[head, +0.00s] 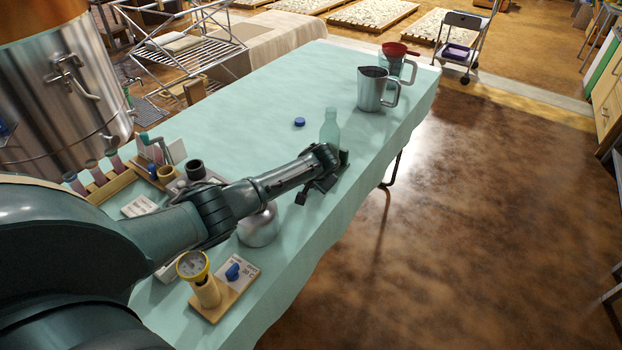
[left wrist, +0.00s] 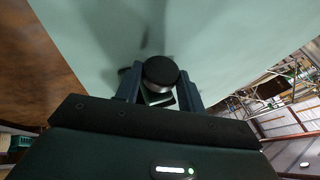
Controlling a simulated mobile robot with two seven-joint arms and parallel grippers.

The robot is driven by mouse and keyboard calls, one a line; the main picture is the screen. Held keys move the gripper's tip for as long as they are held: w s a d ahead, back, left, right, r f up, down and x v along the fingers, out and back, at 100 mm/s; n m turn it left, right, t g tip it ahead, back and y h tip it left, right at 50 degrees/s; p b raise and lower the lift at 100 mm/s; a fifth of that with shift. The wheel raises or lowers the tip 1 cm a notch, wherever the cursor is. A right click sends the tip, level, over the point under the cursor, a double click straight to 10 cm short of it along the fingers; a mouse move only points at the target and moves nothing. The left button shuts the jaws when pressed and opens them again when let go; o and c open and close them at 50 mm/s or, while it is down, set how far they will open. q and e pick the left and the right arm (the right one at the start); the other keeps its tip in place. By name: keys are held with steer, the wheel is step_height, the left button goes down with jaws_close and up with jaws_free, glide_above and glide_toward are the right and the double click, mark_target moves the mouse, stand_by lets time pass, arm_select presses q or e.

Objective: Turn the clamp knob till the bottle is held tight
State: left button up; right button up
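A pale green, see-through bottle (head: 330,127) stands upright near the table's right edge in the head view, with a dark clamp (head: 344,158) at its lower part. My left gripper (head: 322,168) is at the clamp, and my arm hides much of it. In the left wrist view, a round black clamp knob (left wrist: 160,72) lies between the two fingertips of my left gripper (left wrist: 160,80). The fingers flank it closely; I cannot tell whether they press on it. How tightly the clamp holds the bottle does not show. My right gripper is not in view.
A metal pitcher (head: 372,90) and a red-topped jug (head: 396,64) stand at the far end. A gauge on a wooden base (head: 208,300) and a silvery round vessel (head: 258,230) are nearer. The table middle is clear.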

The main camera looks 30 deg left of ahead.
arm_select(q)
steer(key=o, duration=0.5)
steer(key=shift+c, duration=0.2)
steer(key=p+v, duration=0.2)
steer(key=v, duration=1.1)
steer(key=shift+s+d, duration=0.1)
